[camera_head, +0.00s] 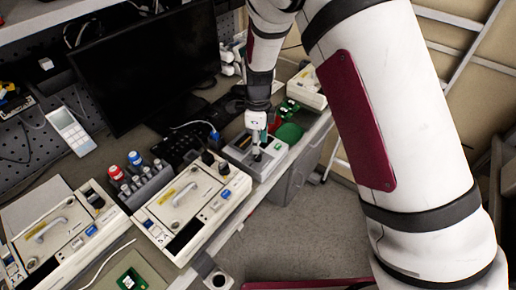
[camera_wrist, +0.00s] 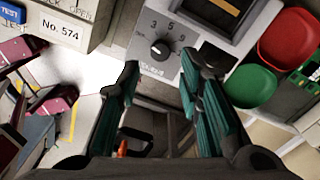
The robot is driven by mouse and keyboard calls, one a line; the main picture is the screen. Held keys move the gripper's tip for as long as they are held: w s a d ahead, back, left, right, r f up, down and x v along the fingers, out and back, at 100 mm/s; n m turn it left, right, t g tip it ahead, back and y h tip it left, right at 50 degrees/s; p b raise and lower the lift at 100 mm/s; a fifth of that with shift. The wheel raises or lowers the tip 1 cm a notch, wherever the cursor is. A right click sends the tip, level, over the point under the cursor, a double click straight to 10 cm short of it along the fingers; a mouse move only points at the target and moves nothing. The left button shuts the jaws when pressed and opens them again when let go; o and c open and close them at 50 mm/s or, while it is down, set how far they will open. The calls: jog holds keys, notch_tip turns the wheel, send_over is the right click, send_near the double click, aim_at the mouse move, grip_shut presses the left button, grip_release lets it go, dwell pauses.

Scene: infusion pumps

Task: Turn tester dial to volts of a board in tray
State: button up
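The tester is a grey box. It stands on the bench below my gripper (camera_head: 257,150) in the head view, and its face (camera_wrist: 146,28) fills the top middle of the wrist view. Its black dial (camera_wrist: 159,50) has the numbers 3, 5 and 9 around it; where it points is too small to tell. In the wrist view my gripper (camera_wrist: 160,70) is open, with one teal finger on each side of the dial and nothing held. I cannot tell whether the fingers touch it. A green board (camera_head: 131,280) lies at the bottom of the head view.
A red dish (camera_wrist: 287,40) and a green dish (camera_wrist: 251,86) sit beside the tester, with another green board (camera_wrist: 306,82) at the right edge. A pump labelled No. 574 (camera_wrist: 62,25) stands to the left. A monitor (camera_head: 140,65) and keyboard are behind.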

aim_at(258, 156)
notch_tip(258, 156, down, 6)
jog(key=shift+w+r+b, duration=0.1)
jog(key=shift+b, duration=0.8)
jog(key=shift+r, duration=0.25)
grip_shut()
jog(key=m+p, duration=0.1)
jog(key=m, duration=0.2)
jog(key=shift+r+m, duration=0.1)
jog(key=shift+m, duration=0.2)
jog(key=m+p, duration=0.1)
jog(key=m, duration=0.6)
jog(key=shift+m, duration=0.4)
jog(key=m, duration=0.4)
jog(key=shift+m, duration=0.4)
jog(key=shift+o, duration=0.2)
grip_release()
